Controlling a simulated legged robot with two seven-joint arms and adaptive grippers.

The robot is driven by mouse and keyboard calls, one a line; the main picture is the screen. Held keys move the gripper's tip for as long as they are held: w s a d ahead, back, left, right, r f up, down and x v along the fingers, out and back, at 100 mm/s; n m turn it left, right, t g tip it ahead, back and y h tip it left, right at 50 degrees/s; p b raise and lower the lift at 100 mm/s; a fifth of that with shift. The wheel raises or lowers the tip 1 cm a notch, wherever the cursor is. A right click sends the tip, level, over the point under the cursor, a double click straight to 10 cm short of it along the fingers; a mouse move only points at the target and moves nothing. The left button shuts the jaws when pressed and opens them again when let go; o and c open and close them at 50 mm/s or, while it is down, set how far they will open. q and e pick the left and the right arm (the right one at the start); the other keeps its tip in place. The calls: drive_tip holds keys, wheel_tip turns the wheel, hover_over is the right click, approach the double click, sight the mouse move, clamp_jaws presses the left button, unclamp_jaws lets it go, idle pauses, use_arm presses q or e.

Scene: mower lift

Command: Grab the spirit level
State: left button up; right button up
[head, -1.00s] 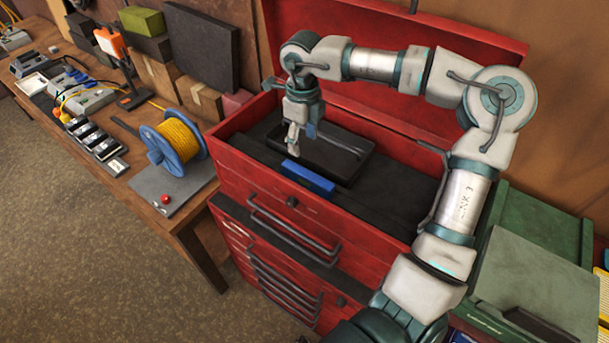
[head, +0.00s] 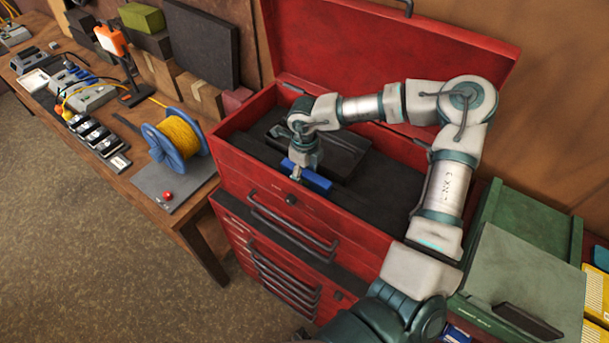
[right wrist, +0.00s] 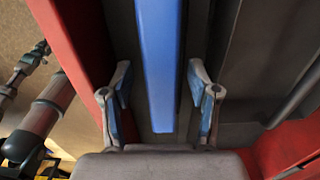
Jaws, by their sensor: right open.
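The spirit level is a blue bar (head: 316,181) lying in the top compartment of the red tool chest, near its front wall. In the right wrist view the blue bar (right wrist: 161,65) runs lengthwise between the fingers. My right gripper (head: 296,177) points down over the left part of the bar. In the right wrist view, my right gripper (right wrist: 161,104) is open, with one finger on each side of the bar and a gap on both sides. It partly hides the bar's left end in the head view. My left gripper is not identifiable in either view.
The red tool chest (head: 238,172) has its lid raised behind the arm. A black tray (head: 345,150) lies behind the level. A wooden bench at left holds a yellow cable reel (head: 177,138). A green case (head: 525,225) stands at right.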

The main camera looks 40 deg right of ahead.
drive_tip(key=shift+d, duration=0.2)
drive_tip(key=shift+c, duration=0.7)
drive_tip(key=shift+s+d, duration=0.1)
drive_tip(key=shift+d, duration=0.05)
drive_tip(key=c, duration=0.8)
clamp_jaws()
drive_tip(key=shift+a, duration=0.2)
